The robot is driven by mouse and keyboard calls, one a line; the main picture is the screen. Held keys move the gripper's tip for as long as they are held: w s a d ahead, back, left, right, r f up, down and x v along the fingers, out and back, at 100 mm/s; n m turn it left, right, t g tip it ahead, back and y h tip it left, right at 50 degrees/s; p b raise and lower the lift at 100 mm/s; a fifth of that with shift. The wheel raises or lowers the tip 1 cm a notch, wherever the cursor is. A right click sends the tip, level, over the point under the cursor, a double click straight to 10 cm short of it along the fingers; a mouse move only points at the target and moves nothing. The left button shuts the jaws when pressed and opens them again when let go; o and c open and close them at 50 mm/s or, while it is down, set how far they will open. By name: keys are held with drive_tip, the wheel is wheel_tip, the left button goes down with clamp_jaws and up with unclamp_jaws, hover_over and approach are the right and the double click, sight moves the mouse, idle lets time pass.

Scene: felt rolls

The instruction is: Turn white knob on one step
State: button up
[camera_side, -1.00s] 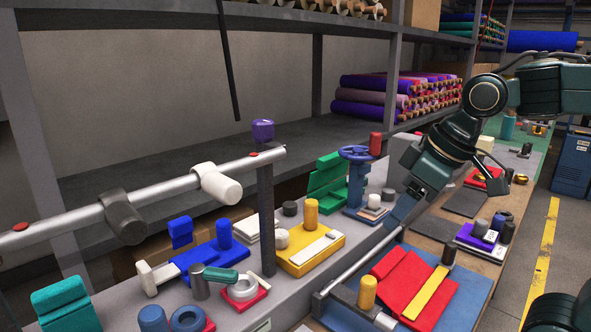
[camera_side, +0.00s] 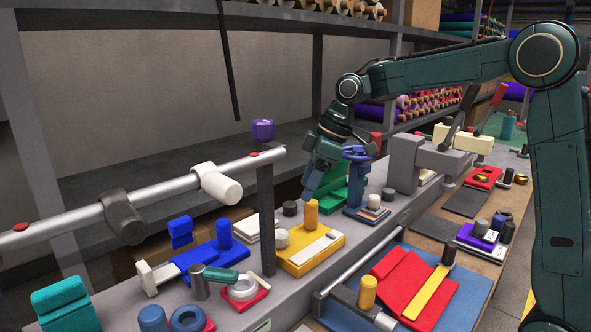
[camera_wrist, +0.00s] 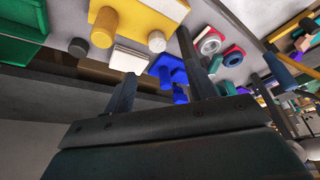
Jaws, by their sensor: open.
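A small white round knob (camera_side: 282,238) sits at the left side of a yellow block (camera_side: 300,262), beside a taller yellow cylinder (camera_side: 311,213). It also shows in the wrist view (camera_wrist: 157,41), beyond my fingers. A larger white cylinder (camera_side: 221,184) is on the silver rail (camera_side: 165,187); I cannot tell which of the two the task names. My gripper (camera_side: 307,193) is above and behind the yellow cylinder, tilted down and left. In the wrist view my gripper (camera_wrist: 158,74) has its two fingers apart with nothing held.
A dark post (camera_side: 266,220) with a purple cap stands left of the yellow block. A blue valve wheel (camera_side: 357,154) is close to my gripper on the right. Blue parts (camera_side: 210,258) lie to the left. A red felt piece (camera_side: 398,286) lies in front on a blue mat.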

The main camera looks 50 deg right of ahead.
sight(283, 233)
drive_tip(key=shift+w+d+f, duration=0.15)
drive_tip(key=shift+w+f, duration=0.15)
drive_tip(key=shift+w, duration=0.2)
drive_tip(key=x, duration=1.4)
drive_tip(key=shift+r, duration=0.1)
drive_tip(key=c, duration=1)
drive_tip(key=shift+s+m, duration=0.1)
drive_tip(key=shift+m, duration=0.5)
drive_tip(key=o, duration=1)
